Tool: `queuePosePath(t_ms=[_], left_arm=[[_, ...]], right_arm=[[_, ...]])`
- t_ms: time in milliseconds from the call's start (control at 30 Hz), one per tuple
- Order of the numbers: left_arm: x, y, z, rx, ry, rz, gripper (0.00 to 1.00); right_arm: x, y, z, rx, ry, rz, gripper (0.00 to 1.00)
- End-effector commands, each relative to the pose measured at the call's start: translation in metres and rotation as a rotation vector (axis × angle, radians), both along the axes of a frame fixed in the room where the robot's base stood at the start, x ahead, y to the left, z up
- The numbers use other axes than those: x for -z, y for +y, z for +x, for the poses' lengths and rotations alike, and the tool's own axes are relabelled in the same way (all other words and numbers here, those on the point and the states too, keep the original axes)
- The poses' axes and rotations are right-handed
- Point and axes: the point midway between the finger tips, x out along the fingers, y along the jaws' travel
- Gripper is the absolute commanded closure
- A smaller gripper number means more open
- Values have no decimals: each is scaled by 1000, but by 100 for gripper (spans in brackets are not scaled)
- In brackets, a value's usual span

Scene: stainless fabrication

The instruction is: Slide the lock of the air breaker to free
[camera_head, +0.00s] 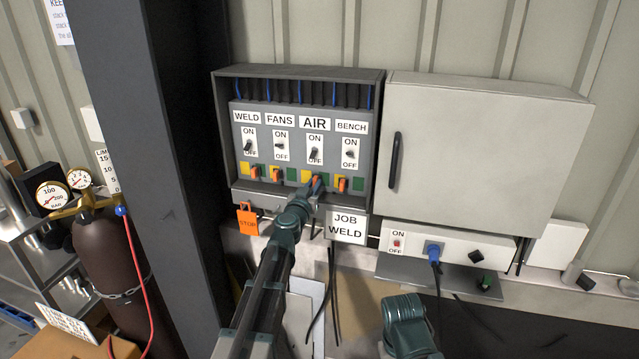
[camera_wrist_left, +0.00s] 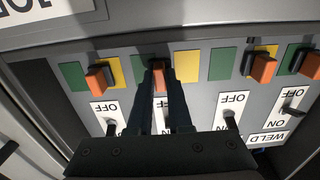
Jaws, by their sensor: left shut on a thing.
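The air breaker (camera_head: 314,141) is third from the left in the grey panel, with its lever low, by OFF. Its orange lock (camera_wrist_left: 160,79) sits below the lever in the head view, between a yellow patch and a green patch. My left gripper (camera_head: 316,186) is shut on this lock. In the upside-down left wrist view, its dark fingers (camera_wrist_left: 159,70) straddle the lock, with yellow (camera_wrist_left: 187,66) to the right and a strip of green to the left. The fingers hide part of the lock. My right gripper is out of view.
Similar orange locks of WELD (camera_head: 254,172), FANS (camera_head: 277,174) and BENCH (camera_head: 341,184) stand close on both sides. An orange STOP tag (camera_head: 248,222) and a JOB WELD sign (camera_head: 346,227) hang below. A grey cabinet (camera_head: 480,150) stands at the right.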

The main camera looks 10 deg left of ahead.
Motion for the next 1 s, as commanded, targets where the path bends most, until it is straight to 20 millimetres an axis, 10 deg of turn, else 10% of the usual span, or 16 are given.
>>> queuePosePath(t_ms=[567, 600, 800, 1000], left_arm=[[0, 24, 1, -4, 0, 0, 100], [0, 24, 1, -3, 0, 0, 79], [0, 23, 1, -2, 0, 0, 43], [0, 23, 1, -2, 0, 0, 40]], right_arm=[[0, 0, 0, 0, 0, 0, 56], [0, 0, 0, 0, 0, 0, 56], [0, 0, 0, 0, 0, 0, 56], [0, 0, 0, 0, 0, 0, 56]])
